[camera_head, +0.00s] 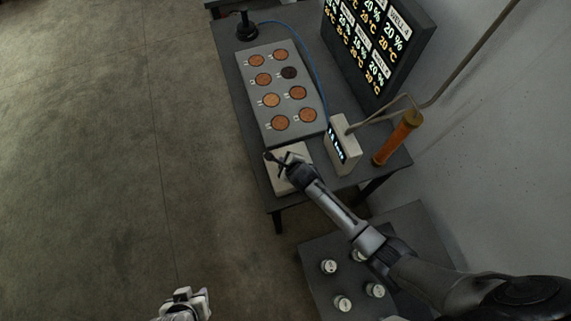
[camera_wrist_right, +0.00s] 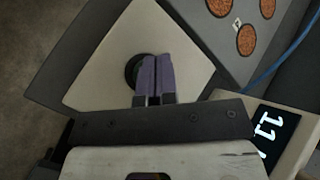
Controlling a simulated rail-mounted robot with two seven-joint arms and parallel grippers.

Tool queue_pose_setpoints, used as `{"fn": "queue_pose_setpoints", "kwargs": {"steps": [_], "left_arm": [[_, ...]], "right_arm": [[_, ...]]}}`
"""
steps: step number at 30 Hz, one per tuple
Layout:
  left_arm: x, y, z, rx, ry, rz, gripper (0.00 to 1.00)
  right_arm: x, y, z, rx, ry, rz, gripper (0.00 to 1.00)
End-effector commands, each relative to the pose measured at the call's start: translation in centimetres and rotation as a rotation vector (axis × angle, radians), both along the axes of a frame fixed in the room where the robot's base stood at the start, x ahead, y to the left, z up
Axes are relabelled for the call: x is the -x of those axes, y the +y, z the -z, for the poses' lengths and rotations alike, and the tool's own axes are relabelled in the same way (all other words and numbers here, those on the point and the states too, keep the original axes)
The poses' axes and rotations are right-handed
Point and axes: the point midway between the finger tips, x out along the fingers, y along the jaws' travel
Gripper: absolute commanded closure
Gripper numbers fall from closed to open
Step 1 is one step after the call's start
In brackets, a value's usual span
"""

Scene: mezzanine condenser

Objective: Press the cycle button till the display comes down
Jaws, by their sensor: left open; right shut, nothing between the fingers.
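A pale square box (camera_head: 284,184) stands at the near end of the dark table. It shows large in the right wrist view (camera_wrist_right: 95,85), with a dark round button (camera_wrist_right: 131,66) in its top. My right gripper (camera_head: 277,163) is shut and empty, its fingertips over the button and partly hiding it (camera_wrist_right: 155,62). I cannot tell whether they touch it. A small display unit (camera_head: 345,152) with lit characters stands just right of the box; its screen (camera_wrist_right: 268,132) starts with "1.1" in the wrist view. My left gripper (camera_head: 184,296) is open at the bottom edge, far from the box.
A grey plate (camera_head: 262,100) with several copper-coloured discs and one dark disc lies behind the box. A large screen (camera_head: 410,45) shows well percentages and temperatures. An orange cylinder (camera_head: 393,142) stands by the wall. A lower table (camera_head: 318,247) holds several white-topped pieces. The left floor is clear.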

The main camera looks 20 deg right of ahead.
Motion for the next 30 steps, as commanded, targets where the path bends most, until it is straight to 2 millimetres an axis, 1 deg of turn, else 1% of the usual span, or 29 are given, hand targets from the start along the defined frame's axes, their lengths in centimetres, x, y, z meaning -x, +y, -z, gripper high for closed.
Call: {"fn": "queue_pose_setpoints", "kwargs": {"steps": [22, 30], "left_arm": [[-0.01, 0.01, 0.03, 0.000, 0.000, 0.000, 0.57], [-0.01, 0.01, 0.42, 0.000, 0.000, 0.001, 0.57]], "right_arm": [[0.01, 0.00, 0.03, 0.000, 0.000, 0.000, 1.00], [0.01, 0.06, 0.74, -0.002, 0.000, 0.000, 1.00]]}}
